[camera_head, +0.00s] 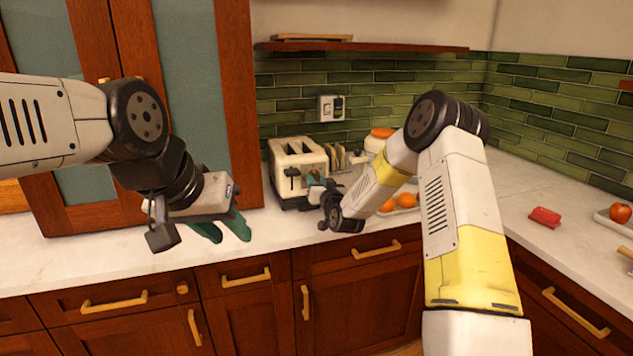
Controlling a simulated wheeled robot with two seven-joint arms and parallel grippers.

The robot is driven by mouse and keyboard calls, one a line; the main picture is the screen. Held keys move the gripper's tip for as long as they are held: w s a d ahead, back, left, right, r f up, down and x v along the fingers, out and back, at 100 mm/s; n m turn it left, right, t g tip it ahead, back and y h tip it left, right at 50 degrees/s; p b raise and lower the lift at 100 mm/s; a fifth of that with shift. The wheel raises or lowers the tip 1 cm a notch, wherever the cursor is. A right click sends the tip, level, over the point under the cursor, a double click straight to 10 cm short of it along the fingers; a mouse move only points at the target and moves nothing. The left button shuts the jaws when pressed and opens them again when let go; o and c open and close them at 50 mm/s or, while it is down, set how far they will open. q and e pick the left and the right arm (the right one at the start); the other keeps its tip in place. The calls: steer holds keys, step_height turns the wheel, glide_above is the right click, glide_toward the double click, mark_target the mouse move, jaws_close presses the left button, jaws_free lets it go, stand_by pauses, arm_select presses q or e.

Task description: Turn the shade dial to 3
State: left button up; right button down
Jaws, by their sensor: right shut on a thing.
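The cream toaster (298,157) stands on the white counter against the green tiles, with its dark lever (292,172) on the front. My left gripper (222,228) hangs over the counter to the left of the toaster. Its green fingers are apart and empty.
A rack of toast slices (345,157) and an orange-lidded jar (382,133) stand right of the toaster. Oranges (405,200) lie behind my right forearm. A wooden shelf (360,46) hangs above; a tall cabinet (235,100) is left.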

steer(key=shift+f, duration=0.1)
steer(key=c, duration=1.1)
jaws_free()
steer(key=shift+o, duration=0.2)
steer(key=shift+s+d, duration=0.1)
steer(key=shift+s, duration=0.05)
steer(key=v, duration=0.7)
steer(key=shift+s, duration=0.25)
